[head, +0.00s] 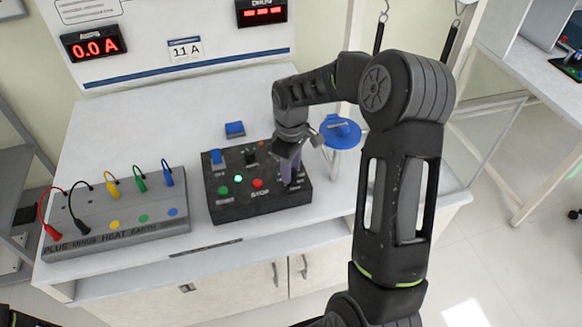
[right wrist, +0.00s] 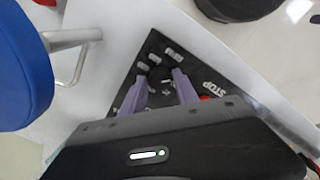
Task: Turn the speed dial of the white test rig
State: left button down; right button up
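The white test rig (head: 150,120) is a white bench with a back panel. A black control box (head: 222,207) with labelled buttons sits on its top. My right gripper (head: 290,182) points down over the right part of this box and hides what lies beneath it. In the right wrist view, a dark round dial (right wrist: 158,76) ringed by small pale labels lies between the tips of the two lavender fingers. The fingers stand apart on either side of it; contact cannot be told.
The box also bears a green button (head: 238,178), a red button (head: 257,183) and a black knob (head: 251,157). A grey terminal box (head: 90,235) with coloured leads stands at the left. A blue round stool-like disc (head: 341,132) is close to my right arm.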

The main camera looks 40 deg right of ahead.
grip_shut()
